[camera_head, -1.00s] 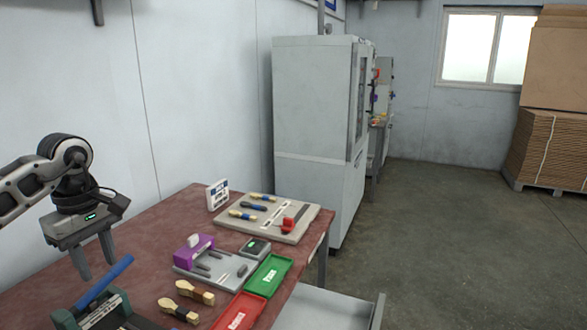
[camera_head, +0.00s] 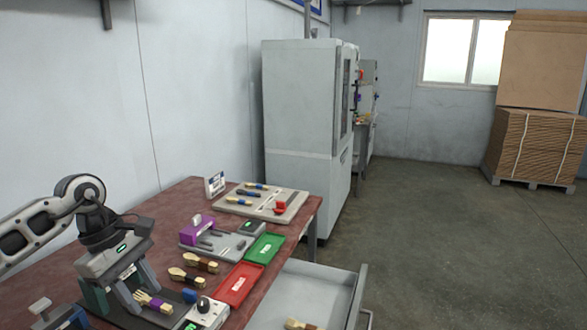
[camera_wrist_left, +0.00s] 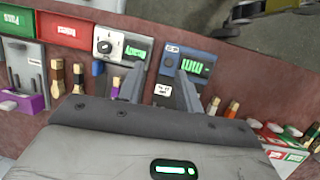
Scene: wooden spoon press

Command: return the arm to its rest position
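My left gripper (camera_head: 137,288) is at the lower left of the head view, above the near part of the table, with its fingers pointing down. In the left wrist view its two fingers (camera_wrist_left: 158,92) are spread apart with nothing between them. A dark teal fixture (camera_head: 95,298) stands close behind and below the gripper and is partly hidden by it. A wooden brush with a purple band (camera_head: 155,302) lies just right of the fingers, apart from them as far as I can tell. My right gripper is in neither view.
The red table (camera_head: 165,212) carries a red tray (camera_head: 240,284), a green tray (camera_head: 265,249), a purple fixture (camera_head: 197,228) and a white box with a knob (camera_head: 207,312). A blue display unit (camera_wrist_left: 180,68) shows in the wrist view. An open drawer (camera_head: 310,290) juts out right.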

